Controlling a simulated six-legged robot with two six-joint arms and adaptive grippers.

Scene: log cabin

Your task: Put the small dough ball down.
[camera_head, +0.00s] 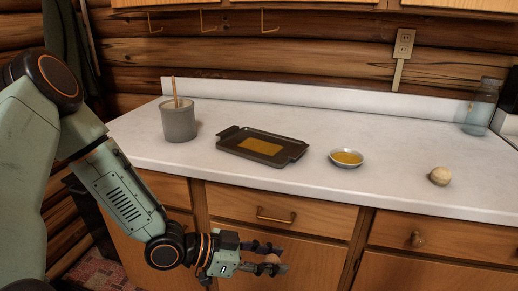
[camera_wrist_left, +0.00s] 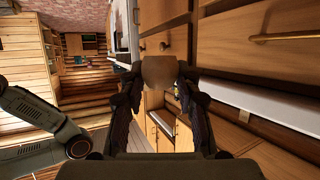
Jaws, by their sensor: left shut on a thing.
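My left gripper (camera_head: 268,257) is in front of the counter's drawers, below the level of the worktop. Its two fingers are shut on the small dough ball (camera_head: 272,259), a tan round lump. In the left wrist view the dough ball (camera_wrist_left: 158,73) sits between the tips of the left gripper (camera_wrist_left: 158,84), partly hidden by them. Another pale dough ball (camera_head: 440,176) rests on the white countertop (camera_head: 390,195) at the right. My right gripper is not in view.
A dark tray (camera_head: 231,148) with a yellow sheet lies mid-counter. A small bowl (camera_head: 346,164) of yellow contents is right of it. A grey crock (camera_head: 179,125) with a stick stands left; a glass jar (camera_head: 481,108) stands back right. Countertop between bowl and pale ball is clear.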

